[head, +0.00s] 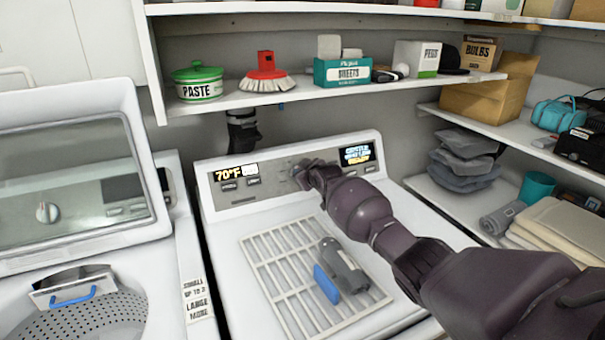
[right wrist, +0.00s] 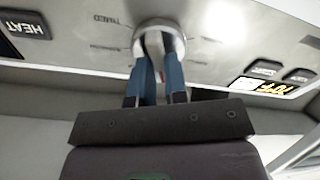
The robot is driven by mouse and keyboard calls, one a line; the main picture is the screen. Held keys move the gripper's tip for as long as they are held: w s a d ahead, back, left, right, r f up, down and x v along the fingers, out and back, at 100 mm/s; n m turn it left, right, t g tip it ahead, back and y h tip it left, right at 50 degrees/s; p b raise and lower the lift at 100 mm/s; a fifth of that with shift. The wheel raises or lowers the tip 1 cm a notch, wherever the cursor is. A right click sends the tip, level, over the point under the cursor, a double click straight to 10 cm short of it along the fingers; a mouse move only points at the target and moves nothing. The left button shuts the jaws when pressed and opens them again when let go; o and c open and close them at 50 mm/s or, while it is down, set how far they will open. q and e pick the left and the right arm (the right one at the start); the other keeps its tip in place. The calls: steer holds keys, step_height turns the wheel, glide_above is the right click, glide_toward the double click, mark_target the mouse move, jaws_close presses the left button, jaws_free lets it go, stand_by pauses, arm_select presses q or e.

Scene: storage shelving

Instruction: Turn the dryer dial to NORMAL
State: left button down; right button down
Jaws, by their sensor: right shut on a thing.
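The dryer (head: 225,215) stands in the middle of the head view, with a control panel along its back. My right gripper (head: 306,172) reaches that panel and hides most of the dial in the head view. In the right wrist view, the round silver dial (right wrist: 160,38) sits between the blue fingers of my right gripper (right wrist: 159,62), which are shut on it. Small labels ring the dial; TIMED is readable upside down, the others are too faint. I cannot tell which label the dial points to. My left gripper is not in view.
A white rack (head: 262,270) with a grey-and-blue object (head: 342,268) lies on the dryer top. A shelf (head: 290,92) with boxes and a brush hangs above the panel. The washer's raised lid (head: 75,180) is at left. Side shelves (head: 465,205) hold folded items at right.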

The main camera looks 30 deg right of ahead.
steer(key=n+b, duration=0.1)
steer(key=n, duration=0.3)
steer(key=shift+f+b, duration=0.15)
steer(key=shift+b, duration=0.15)
steer(key=n+b, duration=0.1)
steer(key=n, duration=0.3)
steer(key=shift+a+n, duration=0.1)
steer(key=shift+n, duration=0.2)
steer(key=n, duration=0.4)
steer(key=shift+s+n+g, duration=0.1)
steer(key=shift+n+g, duration=0.2)
steer(key=shift+g, duration=0.1)
steer(key=n, duration=0.4)
steer(key=shift+f, duration=0.15)
steer(key=shift+n+p, duration=0.3)
steer(key=shift+n, duration=0.1)
steer(key=c, duration=1.1)
jaws_free()
steer(key=shift+c, duration=0.2)
